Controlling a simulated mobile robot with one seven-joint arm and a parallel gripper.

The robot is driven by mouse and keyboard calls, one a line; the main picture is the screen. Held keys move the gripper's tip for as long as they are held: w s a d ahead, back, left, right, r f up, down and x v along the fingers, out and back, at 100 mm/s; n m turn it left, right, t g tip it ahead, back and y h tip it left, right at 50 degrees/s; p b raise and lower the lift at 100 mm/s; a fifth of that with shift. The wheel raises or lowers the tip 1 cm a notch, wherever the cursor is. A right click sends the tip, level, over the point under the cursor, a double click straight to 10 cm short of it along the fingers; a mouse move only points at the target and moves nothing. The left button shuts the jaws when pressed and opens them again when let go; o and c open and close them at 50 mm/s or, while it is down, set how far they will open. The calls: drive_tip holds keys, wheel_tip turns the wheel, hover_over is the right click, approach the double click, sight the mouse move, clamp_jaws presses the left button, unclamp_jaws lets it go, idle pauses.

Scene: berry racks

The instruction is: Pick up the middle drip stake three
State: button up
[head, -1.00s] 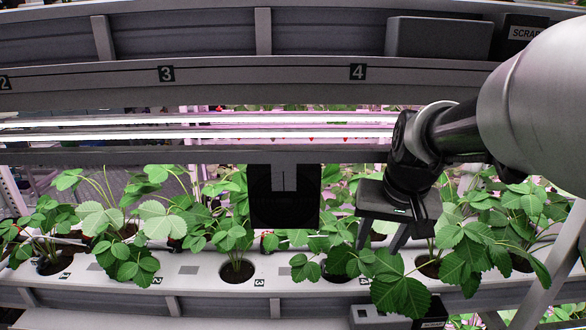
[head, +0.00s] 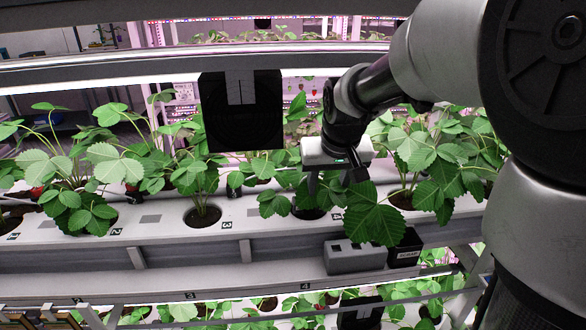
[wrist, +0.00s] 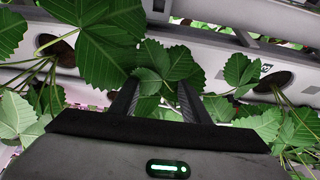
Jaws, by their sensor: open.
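The middle-tier white planter channel (head: 270,212) runs across the head view, with a number 3 tag (head: 227,225) beside a soil hole (head: 203,215). A small dark piece (head: 234,184) stands at the channel's back edge near that tag; I cannot tell whether it is drip stake three. My gripper (head: 334,190) is open and points down among leaves, right of the number 3 tag, by another hole. In the wrist view my gripper (wrist: 157,88) has its fingers apart with strawberry leaves (wrist: 165,65) behind them. No stake is clear between them.
A grey box (head: 354,258) and a black labelled scrap box (head: 405,248) sit below the channel's front. A black panel (head: 243,125) hangs above the plants. Dense foliage (head: 415,150) stands right of my gripper. A lower tier (head: 250,290) runs beneath.

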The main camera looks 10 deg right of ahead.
sight(321, 200)
drive_tip(key=b+x, duration=0.4)
drive_tip(key=x, duration=0.1)
drive_tip(key=shift+w+a+f, duration=0.15)
drive_tip(key=shift+w, duration=0.05)
clamp_jaws()
